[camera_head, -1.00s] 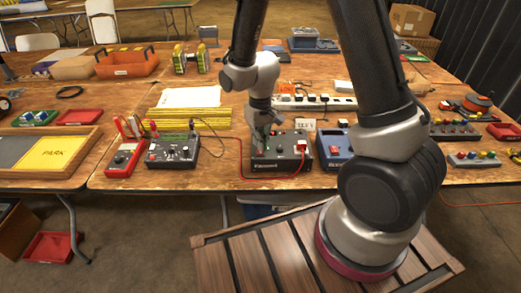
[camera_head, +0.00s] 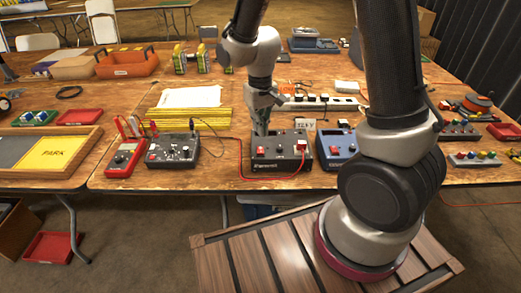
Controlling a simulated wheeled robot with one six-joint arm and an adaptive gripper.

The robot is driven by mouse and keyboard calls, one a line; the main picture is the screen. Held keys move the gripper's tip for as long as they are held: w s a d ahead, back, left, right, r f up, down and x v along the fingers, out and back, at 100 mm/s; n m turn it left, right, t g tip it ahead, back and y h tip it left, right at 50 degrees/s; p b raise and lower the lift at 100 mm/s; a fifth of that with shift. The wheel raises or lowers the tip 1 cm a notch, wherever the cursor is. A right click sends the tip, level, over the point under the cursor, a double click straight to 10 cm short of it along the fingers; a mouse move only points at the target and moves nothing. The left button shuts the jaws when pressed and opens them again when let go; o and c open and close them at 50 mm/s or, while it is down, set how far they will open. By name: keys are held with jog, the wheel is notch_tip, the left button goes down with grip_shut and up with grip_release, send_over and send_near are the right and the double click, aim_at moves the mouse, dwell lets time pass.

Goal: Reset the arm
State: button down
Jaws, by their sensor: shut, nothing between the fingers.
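My arm rises from its red-ringed base and reaches down over the table. My gripper (camera_head: 261,131) points downward with its fingers together and nothing held. It appears just above or behind the back left part of a black charger box (camera_head: 285,162). Whether the fingertips touch the box I cannot tell. The box has a red switch (camera_head: 260,150) on the left and a red and white part at its right end, with a red cable at its side.
A blue box (camera_head: 338,146) stands right of the black one. A grey meter box (camera_head: 172,152) and red multimeter (camera_head: 124,158) stand left. A white power strip (camera_head: 318,103) and TEST sign (camera_head: 305,125) lie behind. Yellow strips (camera_head: 190,122) lie at back left.

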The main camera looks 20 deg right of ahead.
jog(key=shift+r, duration=0.4)
jog(key=shift+s+d, duration=0.15)
jog(key=shift+s, duration=0.2)
jog(key=s+d+r+m+t, duration=0.1)
jog(key=s+d+r+t, duration=0.1)
jog(key=s+d+r, duration=0.5)
jog(key=s+d+r+m+t, duration=0.1)
jog(key=s+d+r+t, duration=0.1)
jog(key=s+d+r, duration=0.5)
jog(key=s+v, duration=0.1)
jog(key=v, duration=0.7)
jog(key=shift+s+d, duration=0.3)
